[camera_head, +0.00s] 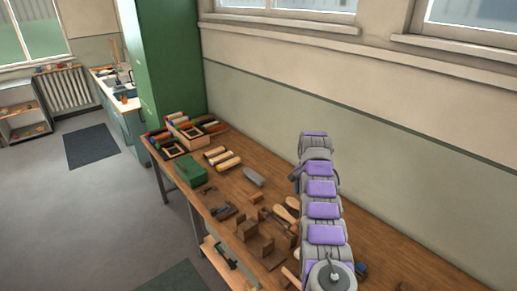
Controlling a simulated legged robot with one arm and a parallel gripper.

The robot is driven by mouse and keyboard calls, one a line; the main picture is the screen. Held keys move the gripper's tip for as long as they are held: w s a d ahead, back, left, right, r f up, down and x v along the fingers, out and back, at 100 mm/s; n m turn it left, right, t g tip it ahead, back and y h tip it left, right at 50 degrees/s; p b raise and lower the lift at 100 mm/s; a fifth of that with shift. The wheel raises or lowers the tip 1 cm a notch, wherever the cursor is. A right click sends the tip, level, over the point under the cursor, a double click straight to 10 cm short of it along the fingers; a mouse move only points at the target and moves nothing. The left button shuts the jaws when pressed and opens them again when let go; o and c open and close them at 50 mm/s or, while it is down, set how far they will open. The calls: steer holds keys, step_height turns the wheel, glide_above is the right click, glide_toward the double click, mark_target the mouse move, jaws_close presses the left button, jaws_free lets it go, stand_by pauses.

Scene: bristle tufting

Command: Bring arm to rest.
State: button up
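My arm (322,209) shows at the right of the view as a chain of grey links with purple pads. It rises from the bottom edge and stands over the wooden workbench (389,247). Its far end reaches up in front of the wall. No gripper fingers can be made out, so I cannot see whether anything is held.
The bench runs along the wall. It bears a green box (191,171), wooden blocks (248,230), a grey tapered tool (254,177), rollers and trays. A tall green cabinet (172,60) stands behind its far end. The grey floor (110,215) at left is mostly clear, with a dark mat (91,146).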

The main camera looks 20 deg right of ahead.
steer(key=s+a+r+n+b, duration=0.3)
steer(key=s+a+r, duration=0.2)
steer(key=a+r, duration=0.4)
steer(key=s+a+r+n+g+b, duration=0.1)
steer(key=s+a+r, duration=0.2)
steer(key=s+a, duration=0.25)
steer(key=s+a+r+n+b, duration=0.1)
steer(key=s+a+r+n, duration=0.2)
steer(key=s, duration=0.4)
steer(key=s+a+f+n+b, duration=0.1)
steer(key=s+a+f, duration=0.1)
steer(key=s, duration=1)
steer(key=s+a+f+n+b, duration=0.2)
steer(key=s+a, duration=0.3)
steer(key=s, duration=0.6)
steer(key=s+a+f+n+b, duration=0.1)
steer(key=s+a+f, duration=0.2)
steer(key=s, duration=0.9)
steer(key=shift+s+a+f+g+b, duration=0.3)
steer(key=shift+s+a+f+g, duration=0.1)
steer(key=shift+f, duration=0.25)
steer(key=shift+d, duration=0.1)
